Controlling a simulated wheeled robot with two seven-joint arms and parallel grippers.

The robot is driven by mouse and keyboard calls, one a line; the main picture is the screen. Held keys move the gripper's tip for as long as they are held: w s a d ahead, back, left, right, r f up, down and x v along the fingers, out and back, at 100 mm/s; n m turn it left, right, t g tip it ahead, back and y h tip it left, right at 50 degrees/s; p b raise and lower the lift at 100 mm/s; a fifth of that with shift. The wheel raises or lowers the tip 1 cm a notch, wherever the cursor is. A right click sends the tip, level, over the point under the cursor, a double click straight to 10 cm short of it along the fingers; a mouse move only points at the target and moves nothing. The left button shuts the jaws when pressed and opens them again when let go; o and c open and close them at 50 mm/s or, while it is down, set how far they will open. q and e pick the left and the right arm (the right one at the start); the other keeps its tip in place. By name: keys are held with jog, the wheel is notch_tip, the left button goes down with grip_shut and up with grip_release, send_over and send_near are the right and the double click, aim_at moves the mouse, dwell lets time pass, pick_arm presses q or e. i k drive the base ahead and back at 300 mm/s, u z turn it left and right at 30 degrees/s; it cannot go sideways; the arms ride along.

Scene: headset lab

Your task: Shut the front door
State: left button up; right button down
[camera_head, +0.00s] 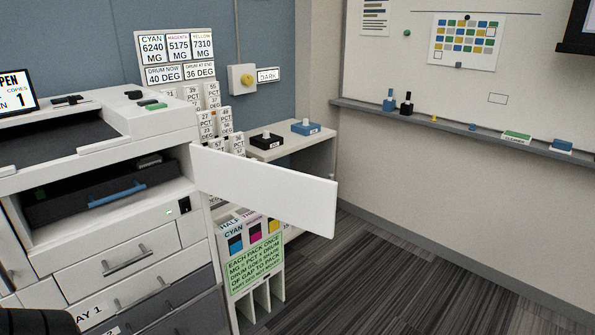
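The front door (268,190) is a white panel on the copier (105,145). It stands open, swung out to the right from the right edge of the copier's front opening. Inside the opening, a dark unit with a blue handle (118,193) is exposed. The copier's screen at the far left shows part of the word "OPEN". Neither gripper shows clearly. A dark rounded shape at the bottom left corner may be part of me, but I cannot tell what it is.
Behind the door stands a low white shelf (318,152) with a black and a blue box on top. A rack (247,290) of cyan, magenta and yellow packs with a green sign stands below the door. Drawers (117,258) sit under the opening. The carpet (400,275) at right is clear.

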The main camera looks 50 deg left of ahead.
aim_at(300, 200)
jog(key=i, duration=2.9)
jog(key=u, duration=4.05)
jog(key=i, duration=1)
jog(key=u, duration=2.85)
jog(key=k, duration=0.45)
